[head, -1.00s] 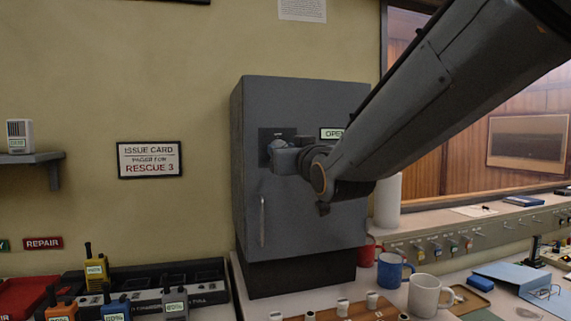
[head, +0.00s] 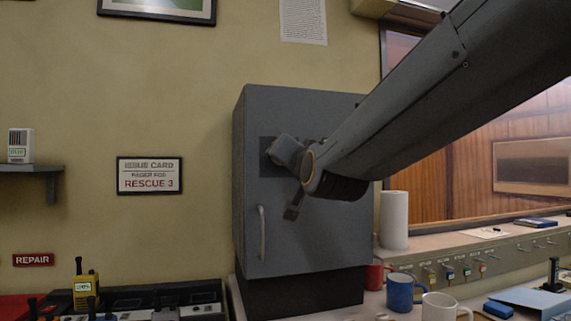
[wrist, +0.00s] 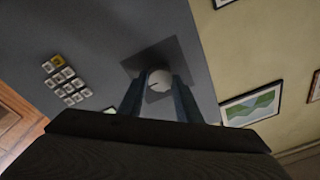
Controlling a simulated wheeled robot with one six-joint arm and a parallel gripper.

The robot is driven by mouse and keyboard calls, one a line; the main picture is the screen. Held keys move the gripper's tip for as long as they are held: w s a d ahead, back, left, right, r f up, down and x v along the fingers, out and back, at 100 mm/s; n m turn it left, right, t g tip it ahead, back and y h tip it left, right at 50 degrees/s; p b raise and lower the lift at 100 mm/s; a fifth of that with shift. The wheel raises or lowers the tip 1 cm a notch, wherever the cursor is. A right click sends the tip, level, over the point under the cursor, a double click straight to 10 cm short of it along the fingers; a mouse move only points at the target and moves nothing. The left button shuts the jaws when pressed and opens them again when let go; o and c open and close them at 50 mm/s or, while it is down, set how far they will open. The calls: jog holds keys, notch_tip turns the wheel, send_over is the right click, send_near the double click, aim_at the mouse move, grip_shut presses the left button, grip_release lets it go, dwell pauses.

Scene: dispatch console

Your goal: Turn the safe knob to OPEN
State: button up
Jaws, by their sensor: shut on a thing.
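The grey safe (head: 300,230) stands at the middle of the head view, its door shut, with a vertical handle (head: 262,232) low on the left. The round pale safe knob (wrist: 159,80) shows in the wrist view on a dark square plate (wrist: 182,62). My gripper (wrist: 158,92) is at the knob, with one finger on each side, shut on it. In the head view my gripper (head: 284,150) is tilted and hides the knob and the OPEN label. The knob's pointer direction cannot be told.
A keypad (wrist: 66,80) is on the safe door in the wrist view. A paper roll (head: 394,220), a blue mug (head: 400,291) and a white mug (head: 440,306) stand right of the safe. Radios, including a yellow one (head: 84,291), stand at the lower left.

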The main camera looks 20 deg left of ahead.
dwell(0.4)
jog(key=o, duration=1)
jog(key=shift+o, duration=0.2)
jog(key=b+v, duration=0.1)
jog(key=v, duration=0.6)
jog(key=shift+s+d, duration=0.2)
jog(key=shift+s, duration=0.1)
jog(key=shift+f, duration=0.1)
